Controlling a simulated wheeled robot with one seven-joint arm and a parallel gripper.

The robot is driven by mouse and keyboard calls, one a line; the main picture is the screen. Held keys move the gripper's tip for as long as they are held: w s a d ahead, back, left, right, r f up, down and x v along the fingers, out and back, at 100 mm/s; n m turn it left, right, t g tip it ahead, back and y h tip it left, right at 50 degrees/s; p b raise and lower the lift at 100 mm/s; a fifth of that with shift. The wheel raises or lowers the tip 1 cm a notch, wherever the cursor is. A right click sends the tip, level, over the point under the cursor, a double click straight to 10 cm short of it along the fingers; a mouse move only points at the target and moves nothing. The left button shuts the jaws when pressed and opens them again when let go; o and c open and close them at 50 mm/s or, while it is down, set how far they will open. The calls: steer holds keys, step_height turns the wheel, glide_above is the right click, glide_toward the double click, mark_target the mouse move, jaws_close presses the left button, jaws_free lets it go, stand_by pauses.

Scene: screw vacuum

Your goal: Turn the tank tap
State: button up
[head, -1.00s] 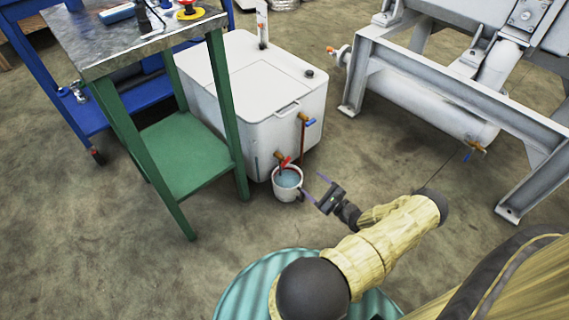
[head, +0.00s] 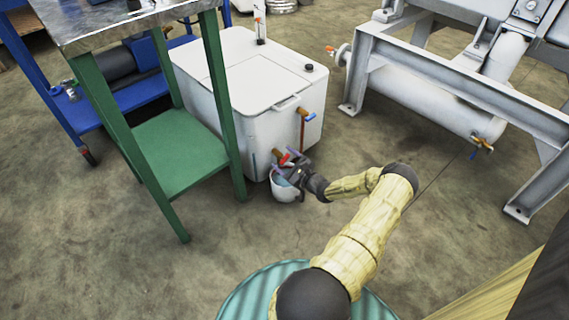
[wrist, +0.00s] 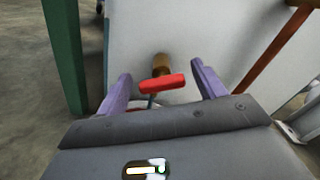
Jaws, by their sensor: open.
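The white tank (head: 250,80) stands on the floor beside the green table. Its lower tap has a red handle (wrist: 162,84) on a brass body (wrist: 160,63); the red handle also shows in the head view (head: 285,159). In the wrist view the handle lies between the two purple fingers of my gripper (wrist: 158,85), with a gap on each side. My gripper is open and also shows in the head view (head: 286,174), right at the tap and over the white bucket (head: 284,193). The gripper hides part of the bucket.
A higher tap with a blue handle (head: 309,117) sits on the tank with a brown pipe (head: 302,135) below it. The green table's leg (head: 222,105) stands close left of the tank. A grey metal frame (head: 460,90) stands to the right. Floor between is clear.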

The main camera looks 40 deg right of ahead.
steer(key=shift+w, duration=0.2)
steer(key=c, duration=0.9)
steer(key=shift+a, duration=0.15)
steer(key=shift+c, duration=0.5)
